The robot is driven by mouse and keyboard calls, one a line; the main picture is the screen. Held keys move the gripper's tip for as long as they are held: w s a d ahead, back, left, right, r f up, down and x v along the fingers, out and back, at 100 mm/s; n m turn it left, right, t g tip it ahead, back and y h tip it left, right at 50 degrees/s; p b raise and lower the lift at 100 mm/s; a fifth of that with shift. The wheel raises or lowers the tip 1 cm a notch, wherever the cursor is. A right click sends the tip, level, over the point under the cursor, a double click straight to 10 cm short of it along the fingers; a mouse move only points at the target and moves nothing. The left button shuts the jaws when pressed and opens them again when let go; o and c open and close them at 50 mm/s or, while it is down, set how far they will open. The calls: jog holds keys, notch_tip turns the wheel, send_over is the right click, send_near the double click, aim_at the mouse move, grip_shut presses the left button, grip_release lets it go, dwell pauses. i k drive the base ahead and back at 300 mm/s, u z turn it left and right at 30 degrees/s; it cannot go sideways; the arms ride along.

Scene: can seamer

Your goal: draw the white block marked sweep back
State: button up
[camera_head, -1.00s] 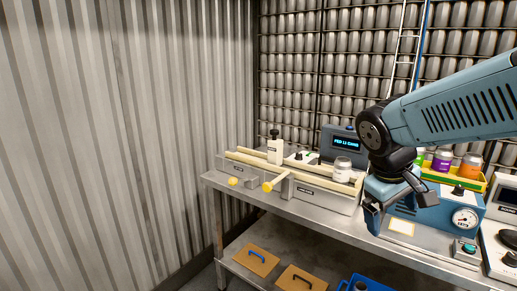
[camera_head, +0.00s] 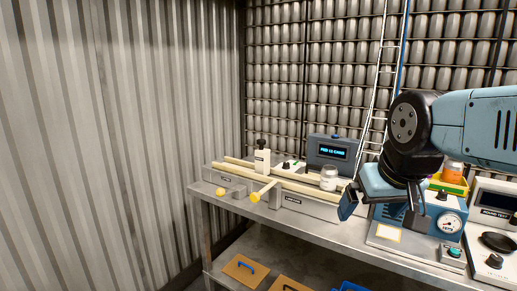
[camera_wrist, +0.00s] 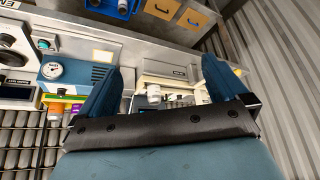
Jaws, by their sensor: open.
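A white upright block with a black knob on top (camera_head: 262,161) stands on the cream rails of the conveyor unit (camera_head: 310,206), toward its left part. No marking on it is readable. I cannot make it out surely in the wrist view. My gripper (camera_head: 382,210) is open and empty, to the right of the block and well apart from it, near the right end of the conveyor. In the wrist view its two blue fingers are spread wide (camera_wrist: 164,66), with the conveyor between and beyond them.
A pale can (camera_head: 328,178) stands on the conveyor between block and gripper. A yellow-ended handle (camera_head: 262,191) sticks out at the front. A display box (camera_head: 333,150) stands behind. A blue gauge machine (camera_head: 447,222) is below my arm.

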aim_at(262, 154)
jog(key=z, duration=0.05)
jog(key=k, duration=0.65)
jog(key=z, duration=0.3)
jog(key=i, duration=1.75)
jog(key=u, duration=0.4)
